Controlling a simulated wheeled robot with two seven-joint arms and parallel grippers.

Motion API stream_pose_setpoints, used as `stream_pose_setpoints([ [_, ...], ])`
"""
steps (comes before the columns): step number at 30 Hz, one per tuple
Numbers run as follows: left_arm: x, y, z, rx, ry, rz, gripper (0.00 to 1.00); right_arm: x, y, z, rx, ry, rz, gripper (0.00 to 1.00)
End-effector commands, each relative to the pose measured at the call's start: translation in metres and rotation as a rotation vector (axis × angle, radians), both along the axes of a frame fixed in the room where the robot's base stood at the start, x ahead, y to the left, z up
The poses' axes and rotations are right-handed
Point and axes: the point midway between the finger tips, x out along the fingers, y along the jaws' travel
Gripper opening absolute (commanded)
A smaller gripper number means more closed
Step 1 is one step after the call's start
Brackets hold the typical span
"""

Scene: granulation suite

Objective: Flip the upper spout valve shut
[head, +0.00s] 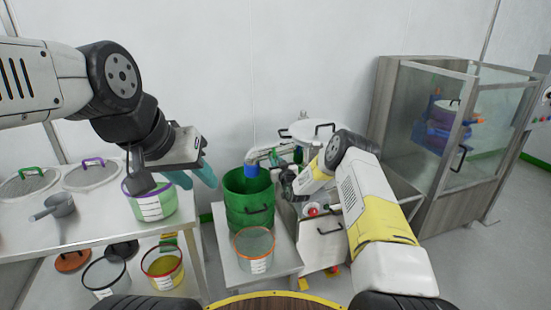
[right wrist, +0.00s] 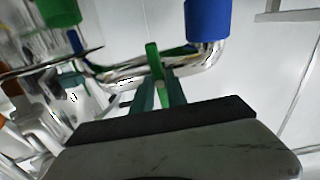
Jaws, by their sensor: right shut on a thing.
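The upper spout is a bent metal pipe (head: 263,153) with a blue sleeve (head: 250,170) at its end, over the green drum (head: 248,215). In the right wrist view the shiny pipe (right wrist: 125,76) and blue sleeve (right wrist: 207,20) are close. A green valve lever (right wrist: 152,55) stands up between my right fingertips. My right gripper (right wrist: 160,85) is shut on this lever, beside the pipe. In the head view my right wrist hides most of the lever. My left gripper (head: 192,178) is open and empty, beside the white bucket with green and purple bands (head: 152,206).
A tub with an orange rim (head: 254,244) stands before the drum. The left table holds sieves (head: 90,173) and a scoop (head: 59,204). More buckets (head: 163,266) are below. A glass-walled cabinet (head: 415,110) stands right. A white lid (head: 318,132) lies behind my right wrist.

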Motion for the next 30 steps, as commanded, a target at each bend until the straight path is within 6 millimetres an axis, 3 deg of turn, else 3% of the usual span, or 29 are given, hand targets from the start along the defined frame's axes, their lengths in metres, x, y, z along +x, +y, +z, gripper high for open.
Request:
stream_pose_setpoints([
  [22,0.0000,0.0000,0.0000,0.000,0.000,0.000,0.36,-0.0007,0.0011,-0.0013,0.087,0.031,0.002,0.00],
  [23,0.0000,0.0000,0.0000,0.000,0.000,0.000,0.36,-0.0008,0.0011,-0.0014,0.087,0.031,0.002,0.20],
  [26,0.0000,0.0000,0.0000,0.000,0.000,0.000,0.36,-0.0006,0.0010,-0.0012,0.086,0.030,0.001,0.40],
  [30,0.0000,0.0000,0.0000,0.000,0.000,0.000,0.36,-0.0004,0.0006,-0.0008,0.086,0.029,0.001,0.40],
])
